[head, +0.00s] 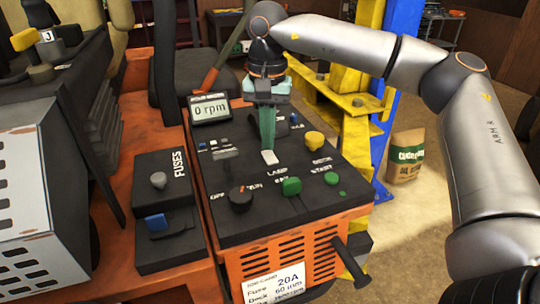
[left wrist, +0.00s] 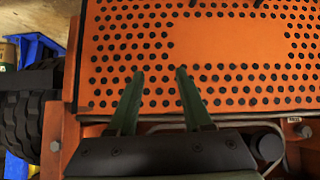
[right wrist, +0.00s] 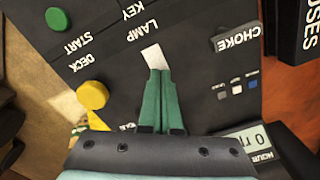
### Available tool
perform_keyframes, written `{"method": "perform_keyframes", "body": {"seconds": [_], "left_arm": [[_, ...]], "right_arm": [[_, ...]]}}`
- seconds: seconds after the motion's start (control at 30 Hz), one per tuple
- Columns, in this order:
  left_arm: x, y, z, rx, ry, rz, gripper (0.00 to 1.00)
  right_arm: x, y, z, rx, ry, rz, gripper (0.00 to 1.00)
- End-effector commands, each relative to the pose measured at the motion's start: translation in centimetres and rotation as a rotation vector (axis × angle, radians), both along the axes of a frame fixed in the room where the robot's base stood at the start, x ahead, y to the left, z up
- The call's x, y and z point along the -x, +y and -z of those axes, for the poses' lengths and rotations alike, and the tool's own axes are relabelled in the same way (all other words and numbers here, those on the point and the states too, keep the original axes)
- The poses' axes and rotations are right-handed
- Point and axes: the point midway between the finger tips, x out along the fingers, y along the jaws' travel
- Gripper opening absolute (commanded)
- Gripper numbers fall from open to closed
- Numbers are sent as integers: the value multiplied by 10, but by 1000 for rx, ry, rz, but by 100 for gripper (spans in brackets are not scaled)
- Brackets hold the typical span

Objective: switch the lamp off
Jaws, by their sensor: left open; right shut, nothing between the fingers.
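The white lamp switch (head: 270,157) is on the black control panel (head: 240,220), beside the label LAMP. It also shows in the right wrist view (right wrist: 152,56). My right gripper (head: 268,148) is shut and empty, pointing down with its green fingertips right at the switch's edge. In the right wrist view the closed fingertips (right wrist: 155,71) overlap that edge; I cannot tell whether they touch. My left gripper (left wrist: 156,74) is open and empty in front of an orange perforated panel (left wrist: 225,45). The lamp itself cannot be made out.
Near the switch are a yellow knob (head: 314,139), a green button (head: 291,186), a black key knob (head: 240,198) and a 0 rpm display (head: 210,109). A fuse box (head: 165,180) stands left. A yellow lift post (head: 356,125) and a sack (head: 405,157) are behind right.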

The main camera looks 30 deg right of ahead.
Motion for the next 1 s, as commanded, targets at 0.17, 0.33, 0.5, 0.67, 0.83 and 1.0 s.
{"method": "perform_keyframes", "body": {"seconds": [0.17,0.33,0.5,0.67,0.83,1.0], "left_arm": [[0,0,2,0,0,0,50],[0,0,4,0,0,0,50],[0,0,5,0,1,0,50],[0,0,7,0,1,0,50],[0,0,6,0,1,0,50],[0,0,-7,0,1,0,50]], "right_arm": [[0,0,3,0,0,0,0],[0,0,6,0,0,0,0],[0,0,9,-1,1,0,0],[0,0,11,-1,1,0,0],[0,0,10,-1,1,0,0],[0,0,-3,-1,1,0,0]]}}
